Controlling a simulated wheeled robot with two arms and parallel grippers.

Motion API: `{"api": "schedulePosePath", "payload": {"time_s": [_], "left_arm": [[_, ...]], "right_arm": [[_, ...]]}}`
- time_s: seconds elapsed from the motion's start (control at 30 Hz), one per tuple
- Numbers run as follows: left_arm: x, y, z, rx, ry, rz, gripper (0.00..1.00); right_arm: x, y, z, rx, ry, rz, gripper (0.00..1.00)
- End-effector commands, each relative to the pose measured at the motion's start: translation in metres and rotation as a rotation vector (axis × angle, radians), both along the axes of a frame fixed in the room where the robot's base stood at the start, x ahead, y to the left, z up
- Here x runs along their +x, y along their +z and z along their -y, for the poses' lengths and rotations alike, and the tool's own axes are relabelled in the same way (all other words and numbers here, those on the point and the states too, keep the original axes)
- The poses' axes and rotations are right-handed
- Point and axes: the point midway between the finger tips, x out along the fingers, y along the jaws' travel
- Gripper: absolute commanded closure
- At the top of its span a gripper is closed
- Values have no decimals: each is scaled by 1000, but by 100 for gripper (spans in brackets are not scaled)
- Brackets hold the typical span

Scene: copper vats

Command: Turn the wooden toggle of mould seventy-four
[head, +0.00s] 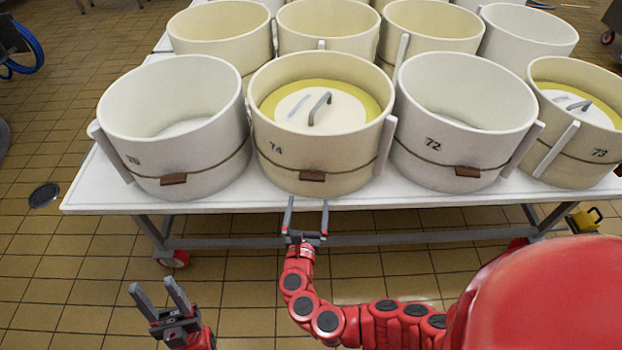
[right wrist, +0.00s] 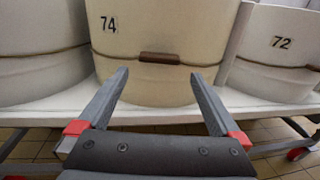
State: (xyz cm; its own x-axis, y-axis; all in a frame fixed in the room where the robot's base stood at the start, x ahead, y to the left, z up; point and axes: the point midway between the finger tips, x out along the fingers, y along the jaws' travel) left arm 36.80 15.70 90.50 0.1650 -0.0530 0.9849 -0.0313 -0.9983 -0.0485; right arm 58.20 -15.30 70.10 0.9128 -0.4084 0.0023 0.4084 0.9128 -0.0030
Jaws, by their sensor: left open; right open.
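Mould seventy-four (head: 335,152) is a cream tub at the front of the white table, with a yellowish content and a pale lid with a grey handle inside. Its brown wooden toggle (head: 312,176) lies level on the cord around its lower front. In the right wrist view the toggle (right wrist: 160,58) is just above and beyond the fingertips, near the middle. My right gripper (head: 306,203) is open and empty at the table's front edge, below the toggle and apart from it. It also shows in the right wrist view (right wrist: 158,76). My left gripper (head: 155,290) is open and empty at the lower left.
An empty mould (head: 180,150) stands left of seventy-four, and mould 72 (head: 460,140) stands right, each with a toggle. Mould 73 (head: 575,150) is at the far right. More moulds fill the back row. The table edge (head: 240,200) runs in front. The tiled floor at left is mostly clear.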

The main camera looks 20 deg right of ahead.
Motion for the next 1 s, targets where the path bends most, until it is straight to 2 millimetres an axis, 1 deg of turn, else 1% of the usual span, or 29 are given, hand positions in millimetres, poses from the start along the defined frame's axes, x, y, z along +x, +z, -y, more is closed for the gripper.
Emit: {"api": "schedulePosePath", "payload": {"time_s": [0.03,0.2,0.3,0.4,0.6,0.83,0.87,1.0], "left_arm": [[0,2,0,0,0,0,50],[0,3,0,0,0,0,50],[0,3,0,0,0,0,50],[0,3,0,0,0,0,50],[0,3,0,0,0,0,50],[0,3,0,0,0,0,50],[0,3,0,0,0,0,50],[0,3,0,0,0,0,50]], "right_arm": [[11,2,7,2,-9,3,0],[46,1,22,2,-7,2,0],[62,0,28,4,-5,2,0],[73,0,32,2,-1,0,0],[82,0,37,3,-1,0,0],[82,0,36,4,0,-1,0],[82,0,36,4,0,-1,4],[82,0,36,4,1,-1,29]]}}
